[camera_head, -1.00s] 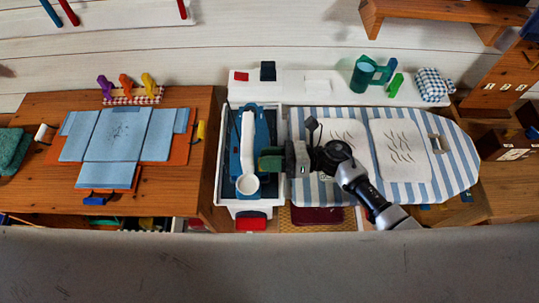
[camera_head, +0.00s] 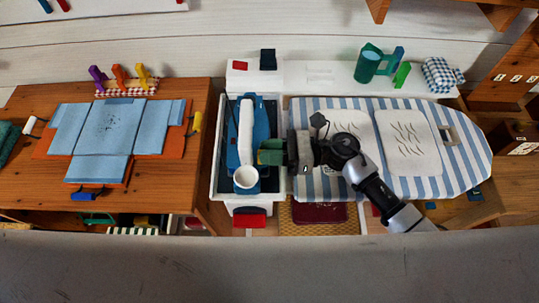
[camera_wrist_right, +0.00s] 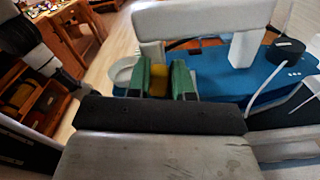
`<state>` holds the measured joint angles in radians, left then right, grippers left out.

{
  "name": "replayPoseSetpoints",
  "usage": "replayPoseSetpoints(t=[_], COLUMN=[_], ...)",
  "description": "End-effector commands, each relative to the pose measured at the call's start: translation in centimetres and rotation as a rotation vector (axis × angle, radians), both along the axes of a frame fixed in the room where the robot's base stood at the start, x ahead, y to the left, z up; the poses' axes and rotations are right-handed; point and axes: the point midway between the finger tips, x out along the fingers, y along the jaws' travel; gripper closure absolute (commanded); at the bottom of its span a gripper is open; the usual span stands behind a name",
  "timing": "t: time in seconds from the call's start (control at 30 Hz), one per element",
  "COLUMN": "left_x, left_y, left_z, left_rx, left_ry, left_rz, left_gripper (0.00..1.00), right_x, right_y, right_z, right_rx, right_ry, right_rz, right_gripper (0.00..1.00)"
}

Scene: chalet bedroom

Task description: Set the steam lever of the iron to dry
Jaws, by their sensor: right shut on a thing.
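The iron has a blue body (camera_head: 262,115) and a white handle (camera_head: 246,130), and sits in a white-rimmed tray (camera_head: 217,165). A round white cup-like part (camera_head: 246,177) is at its near end. My right gripper (camera_head: 268,152) reaches in from the right at the iron's side. In the right wrist view its green fingers (camera_wrist_right: 170,82) are closed on a small yellow piece (camera_wrist_right: 159,84), which looks like the steam lever, beside the iron's blue body (camera_wrist_right: 225,84) and below the white handle (camera_wrist_right: 205,20). The fingers hide most of the piece and its setting. My left gripper is not in view.
A striped ironing board (camera_head: 465,155) lies right of the tray, under my right arm. A folding board with blue panels (camera_head: 110,130) is on the wooden table at left. A green bottle (camera_head: 368,65) stands on the white shelf behind.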

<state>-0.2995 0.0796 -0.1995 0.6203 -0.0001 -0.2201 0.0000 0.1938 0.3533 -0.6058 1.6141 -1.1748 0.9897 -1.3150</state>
Motion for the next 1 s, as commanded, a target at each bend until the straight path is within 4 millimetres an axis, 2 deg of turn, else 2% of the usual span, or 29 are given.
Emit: replayPoseSetpoints(t=[0.03,0.1,0.4,0.97,1.0], left_x=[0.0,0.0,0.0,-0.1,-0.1], left_y=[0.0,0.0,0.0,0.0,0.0], left_z=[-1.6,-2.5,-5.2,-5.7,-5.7], left_rx=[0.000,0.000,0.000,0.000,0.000], left_ry=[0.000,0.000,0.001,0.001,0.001], left_rz=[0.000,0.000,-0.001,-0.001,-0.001], left_gripper=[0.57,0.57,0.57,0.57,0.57], right_x=[-0.1,-0.3,-0.7,-0.9,-0.9], right_y=[0.0,0.0,0.0,0.0,0.0], right_z=[-0.7,-0.6,-0.2,0.1,0.1], right_rx=[0.001,0.001,0.001,0.000,0.000], right_ry=[-0.038,-0.084,-0.225,-0.268,-0.268], right_rz=[0.002,0.001,0.001,0.001,0.001], right_gripper=[1.00,1.00,1.00,1.00,0.78])
